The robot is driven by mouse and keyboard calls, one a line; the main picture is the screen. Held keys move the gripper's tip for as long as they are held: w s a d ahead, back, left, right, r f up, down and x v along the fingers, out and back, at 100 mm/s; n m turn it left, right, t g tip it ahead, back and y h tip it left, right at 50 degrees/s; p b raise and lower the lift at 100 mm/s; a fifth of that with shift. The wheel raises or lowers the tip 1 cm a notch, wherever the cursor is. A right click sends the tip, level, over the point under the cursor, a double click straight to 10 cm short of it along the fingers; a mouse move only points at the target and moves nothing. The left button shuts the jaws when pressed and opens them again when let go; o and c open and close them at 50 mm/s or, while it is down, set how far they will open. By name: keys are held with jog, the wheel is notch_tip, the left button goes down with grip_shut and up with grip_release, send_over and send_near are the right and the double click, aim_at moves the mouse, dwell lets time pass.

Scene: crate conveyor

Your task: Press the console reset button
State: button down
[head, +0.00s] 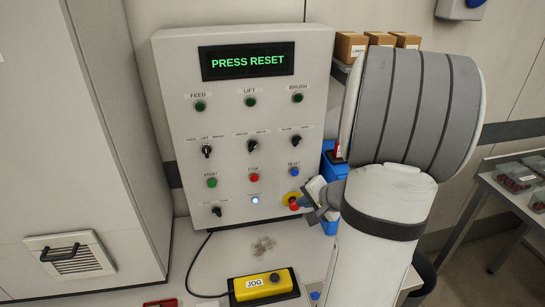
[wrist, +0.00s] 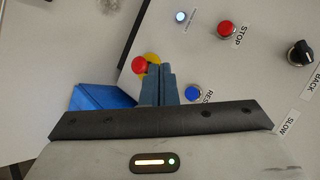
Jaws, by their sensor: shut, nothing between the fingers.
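The grey console (head: 222,130) stands upright, and its screen (head: 246,61) reads "PRESS RESET" in green. The blue RESET button (head: 295,170) is at the right of the lower button row, beside the red STOP button (head: 253,177). My gripper (head: 306,202) is shut and empty, low at the console's right edge, below RESET and close to the red-and-yellow emergency stop (head: 293,200). In the wrist view, the shut fingers (wrist: 165,68) lie between the emergency stop (wrist: 139,65) and the blue RESET button (wrist: 193,93). They partly cover the yellow base. I cannot tell whether they touch anything.
A white lamp (head: 255,200) glows below STOP. A yellow JOG box (head: 263,284) lies on the table in front. A blue bin (head: 331,165) stands behind the console's right side. A tall grey cabinet (head: 60,150) is at the left.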

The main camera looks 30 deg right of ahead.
aim_at(295, 173)
jog(key=shift+w+d+f+m+h, duration=0.15)
jog(key=shift+d+m, duration=0.1)
jog(key=shift+d, duration=0.35)
jog(key=shift+w+d+f+m+h, duration=0.15)
jog(key=shift+d+m, duration=0.1)
jog(key=shift+d, duration=0.35)
jog(key=shift+r, duration=0.15)
jog(key=w+d+p, duration=0.2)
jog(key=w, duration=0.6)
jog(key=shift+w, duration=0.2)
jog(key=shift+w+d, duration=0.1)
dwell(1.0)
jog(key=shift+w+b, duration=0.3)
jog(key=shift+b, duration=0.1)
